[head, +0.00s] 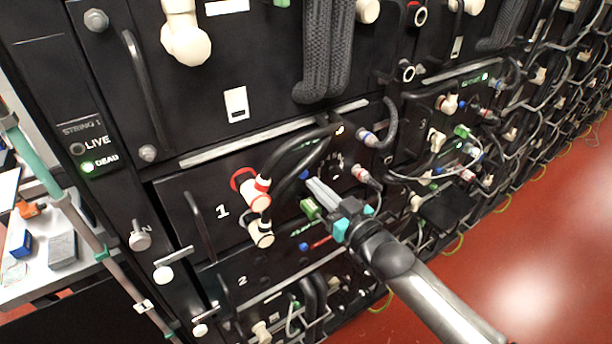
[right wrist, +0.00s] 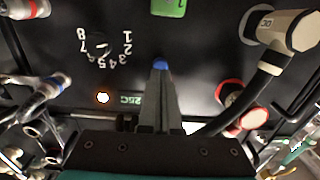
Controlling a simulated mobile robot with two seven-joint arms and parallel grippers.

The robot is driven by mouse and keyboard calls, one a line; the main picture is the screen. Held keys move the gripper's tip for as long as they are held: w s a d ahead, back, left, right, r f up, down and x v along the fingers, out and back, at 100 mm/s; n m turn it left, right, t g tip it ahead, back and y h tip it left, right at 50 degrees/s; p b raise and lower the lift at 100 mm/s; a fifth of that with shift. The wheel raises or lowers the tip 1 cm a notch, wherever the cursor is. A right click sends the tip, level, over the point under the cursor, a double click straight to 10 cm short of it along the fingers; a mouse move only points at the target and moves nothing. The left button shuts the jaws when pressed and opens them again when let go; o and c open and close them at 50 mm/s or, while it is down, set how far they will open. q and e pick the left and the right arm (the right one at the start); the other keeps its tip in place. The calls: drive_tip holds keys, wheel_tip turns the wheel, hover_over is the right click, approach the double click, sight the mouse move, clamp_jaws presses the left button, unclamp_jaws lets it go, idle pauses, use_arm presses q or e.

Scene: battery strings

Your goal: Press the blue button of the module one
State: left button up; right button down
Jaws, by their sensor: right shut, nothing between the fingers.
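Module one (head: 222,230) is the black panel marked with a white 1 in the head view. Its blue button (head: 303,174) shows just beyond the fingertips of my right gripper (head: 313,184). In the right wrist view the blue button (right wrist: 160,64) shows right at the tip of the shut fingers (right wrist: 161,75), partly covered by them. I cannot tell whether the fingers touch it. The right gripper is shut and empty. My left gripper is not in view.
A green connector (head: 309,208) sits just below the fingers. Red-ringed white plugs (head: 255,190) with thick black cables are to their left. A numbered dial (right wrist: 103,47) and a lit round light (right wrist: 102,98) show beside the fingers. Module two (head: 243,280) lies below.

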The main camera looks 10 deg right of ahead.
drive_tip(key=shift+b+x, duration=0.55)
drive_tip(key=shift+x, duration=0.8)
drive_tip(key=shift+p+v, duration=0.9)
drive_tip(key=shift+v, duration=0.4)
drive_tip(key=p+v, duration=0.2)
drive_tip(key=v, duration=0.3)
drive_tip(key=shift+s+d+p, duration=0.1)
drive_tip(key=shift+s+p, duration=0.1)
drive_tip(key=shift+p, duration=0.15)
